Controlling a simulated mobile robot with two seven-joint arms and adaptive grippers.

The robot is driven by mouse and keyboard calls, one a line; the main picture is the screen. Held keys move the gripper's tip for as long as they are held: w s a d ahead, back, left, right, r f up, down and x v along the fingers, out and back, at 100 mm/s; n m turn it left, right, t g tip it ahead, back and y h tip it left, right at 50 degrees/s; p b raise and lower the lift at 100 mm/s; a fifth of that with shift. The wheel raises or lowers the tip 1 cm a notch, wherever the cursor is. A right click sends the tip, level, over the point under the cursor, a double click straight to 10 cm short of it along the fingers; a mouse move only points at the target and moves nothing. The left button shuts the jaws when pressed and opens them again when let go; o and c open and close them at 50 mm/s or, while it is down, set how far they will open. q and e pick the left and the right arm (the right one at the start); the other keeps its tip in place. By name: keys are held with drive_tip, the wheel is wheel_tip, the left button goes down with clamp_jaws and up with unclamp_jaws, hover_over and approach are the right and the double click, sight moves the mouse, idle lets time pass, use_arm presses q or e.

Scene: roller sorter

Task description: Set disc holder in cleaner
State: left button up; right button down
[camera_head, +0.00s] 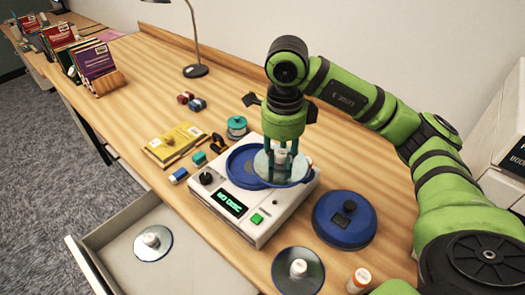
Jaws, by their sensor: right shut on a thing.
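My right gripper (282,150) points down over the cleaner and is shut on the white knob of a disc holder with a shiny disc (267,168). The disc is at the cleaner's blue round basin (238,160); I cannot tell whether it rests inside or hangs just above. The white cleaner (250,225) has a black dial, a green button and a lit display that seems to read "NO DISC". A blue round lid (344,218) with a dark knob lies to its right. My left gripper is not in view.
One disc with a white knob (298,268) lies at the table's front edge, another (153,242) in the open drawer (110,225). An orange-white bottle (358,280) stands front right. A yellow book (175,143), small items and a lamp (195,70) are behind left.

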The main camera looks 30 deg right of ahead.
drive_tip(key=w+f, duration=0.2)
drive_tip(key=w, duration=0.1)
drive_tip(key=w+f+p, duration=0.1)
drive_tip(key=w+f, duration=0.1)
drive_tip(key=w, duration=0.2)
drive_tip(key=w+f+p, duration=0.1)
drive_tip(key=w+f, duration=0.1)
drive_tip(key=w, duration=0.2)
drive_tip(key=shift+a+f, duration=0.25)
drive_tip(key=shift+w+f, duration=0.15)
drive_tip(key=shift+w, duration=0.05)
wheel_tip(320, 180, down, 3)
drive_tip(key=shift+f+p, duration=0.1)
drive_tip(key=shift+p, duration=0.9)
drive_tip(key=shift+f, duration=0.45)
drive_tip(key=shift+f, duration=0.1)
drive_tip(key=c, duration=0.9)
unclamp_jaws()
drive_tip(key=shift+c, duration=0.2)
